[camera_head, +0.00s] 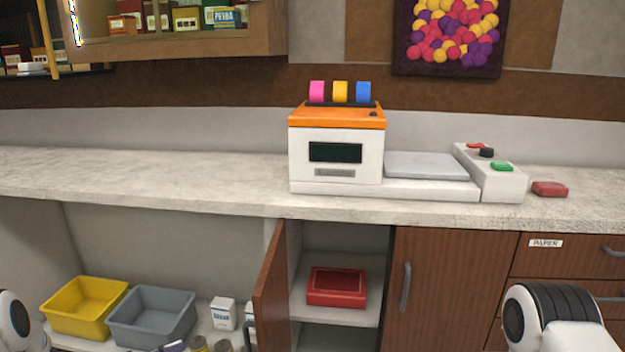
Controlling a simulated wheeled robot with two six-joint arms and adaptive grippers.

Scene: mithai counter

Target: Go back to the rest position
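No gripper fingers show in this view. A white, rounded part of my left arm is at the lower left edge. A white and black link of my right arm is at the lower right, in front of the drawers. Both grippers are out of the frame, so what they hold is hidden.
A white and orange scale machine (336,150) stands on the counter (130,175), with a small red box (549,189) to its right. A cabinet door (270,290) stands open beside a red box (337,288) on a shelf. Yellow (85,308) and grey (152,318) bins sit lower left.

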